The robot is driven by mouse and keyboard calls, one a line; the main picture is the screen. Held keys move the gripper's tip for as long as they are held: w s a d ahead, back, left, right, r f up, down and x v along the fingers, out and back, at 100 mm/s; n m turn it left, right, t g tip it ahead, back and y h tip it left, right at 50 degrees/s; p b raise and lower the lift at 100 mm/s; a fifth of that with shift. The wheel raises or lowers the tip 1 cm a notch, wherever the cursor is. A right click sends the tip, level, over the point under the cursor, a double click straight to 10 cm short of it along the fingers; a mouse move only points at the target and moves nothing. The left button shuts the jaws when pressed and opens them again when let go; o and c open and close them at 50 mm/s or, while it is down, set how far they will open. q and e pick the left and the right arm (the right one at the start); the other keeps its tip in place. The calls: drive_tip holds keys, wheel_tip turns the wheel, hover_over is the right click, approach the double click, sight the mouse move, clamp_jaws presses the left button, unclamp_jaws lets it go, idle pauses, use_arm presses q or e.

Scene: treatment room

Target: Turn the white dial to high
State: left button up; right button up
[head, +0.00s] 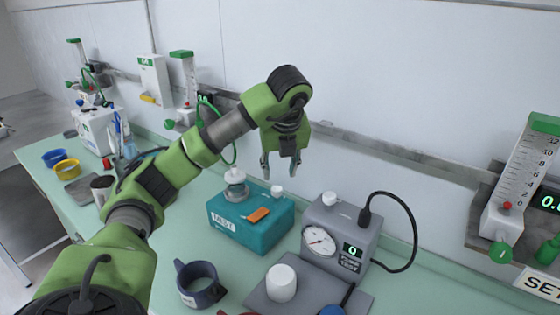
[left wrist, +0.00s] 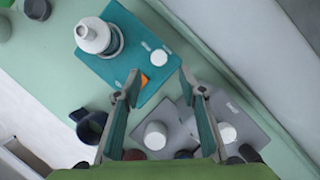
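A teal box marked MIST (head: 238,229) stands on the counter with a small white round knob (head: 277,191) on its top right and an orange switch (head: 259,214). A grey device (head: 318,217) beside it also has a white knob (head: 329,198) on top, so I cannot tell which one is the white dial. My left gripper (head: 280,170) is open and empty, pointing down above the teal box's knob, apart from it. In the left wrist view, that knob (left wrist: 160,57) lies just beyond and between the open fingertips (left wrist: 160,80). My right gripper is not in view.
A white nebuliser-like cup (head: 236,186) stands on the teal box's left. The grey device has a gauge, a green display reading 0 and a black cable (head: 411,225). A white cylinder (head: 281,283) and a dark blue mug (head: 199,283) stand in front. A wall rail (head: 400,155) runs behind.

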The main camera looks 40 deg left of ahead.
use_arm(q)
drive_tip(key=v, duration=0.3)
drive_tip(key=shift+s+d+r, duration=0.1)
drive_tip(key=shift+s+r, duration=0.05)
drive_tip(key=shift+r, duration=0.2)
drive_tip(key=shift+f, duration=0.1)
idle(0.5)
